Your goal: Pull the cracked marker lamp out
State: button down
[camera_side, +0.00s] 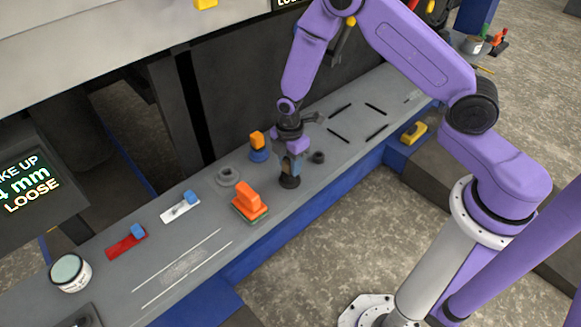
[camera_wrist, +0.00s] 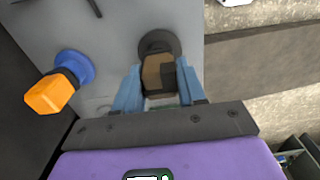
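The marker lamp (camera_wrist: 158,75), a dull brown and dark block, stands in a dark round base on the grey bench. I cannot make out a crack in it. In the side view the lamp (camera_side: 291,168) is partly hidden by my gripper (camera_side: 292,150). In the wrist view my gripper (camera_wrist: 159,86) points down with a blue finger on each side of the lamp, very close to its sides. I cannot tell whether the fingers press on it. The lamp looks upright, with its base (camera_side: 289,182) on the bench.
An orange lamp with a blue base (camera_side: 258,147) stands just left of my gripper; it also shows in the wrist view (camera_wrist: 55,88). A grey ring (camera_side: 228,177), an orange block (camera_side: 249,201) and a small dark ring (camera_side: 318,157) are nearby. The bench's left-front stretch holds tools and a tub (camera_side: 70,273).

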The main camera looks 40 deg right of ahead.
jog(key=shift+r, duration=0.75)
dwell(0.5)
jog(key=shift+r, duration=3.9)
